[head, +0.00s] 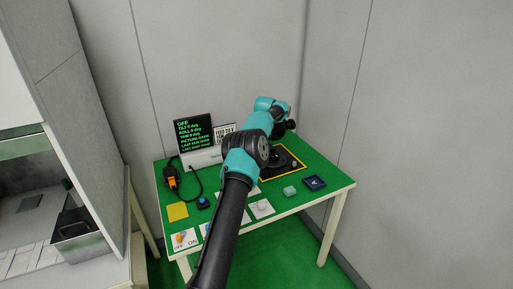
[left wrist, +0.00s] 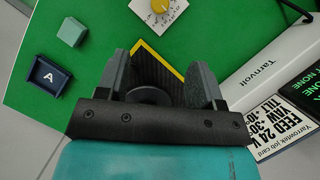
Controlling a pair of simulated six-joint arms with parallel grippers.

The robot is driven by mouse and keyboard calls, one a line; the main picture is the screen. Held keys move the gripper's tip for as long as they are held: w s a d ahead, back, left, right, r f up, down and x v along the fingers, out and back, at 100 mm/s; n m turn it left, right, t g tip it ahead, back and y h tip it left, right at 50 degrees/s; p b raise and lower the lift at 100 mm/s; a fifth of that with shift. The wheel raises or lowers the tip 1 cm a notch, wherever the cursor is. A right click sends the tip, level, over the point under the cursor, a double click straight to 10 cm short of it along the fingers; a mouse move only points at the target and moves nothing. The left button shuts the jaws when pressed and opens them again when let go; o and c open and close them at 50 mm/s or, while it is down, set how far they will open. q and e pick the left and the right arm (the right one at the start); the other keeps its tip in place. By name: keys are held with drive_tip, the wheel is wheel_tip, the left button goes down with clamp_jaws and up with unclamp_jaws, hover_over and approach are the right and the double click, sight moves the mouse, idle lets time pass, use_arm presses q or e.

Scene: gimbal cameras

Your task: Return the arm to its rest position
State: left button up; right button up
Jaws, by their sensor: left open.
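My left arm, teal and black, reaches from the bottom of the head view over the green table (head: 325,168). In that view its gripper end is high over the back right, above a dark pad with a yellow border (head: 297,170); the fingertips are hard to make out. In the left wrist view my left gripper (left wrist: 163,78) has its two grey fingers apart. Between and behind them are the dark yellow-edged pad (left wrist: 158,62) and a dark round part, largely hidden. Nothing is seen held. My right gripper is not in view.
A small teal block (head: 289,190) and a dark blue tray marked A (head: 315,182) lie at the right. A black screen with green text (head: 194,132) stands at the back left. An orange device (head: 171,182), yellow square (head: 177,211) and blue button (head: 203,202) sit left. Walls close the back.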

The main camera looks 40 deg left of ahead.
use_arm(q)
drive_tip(key=shift+w, duration=0.1)
idle(0.4)
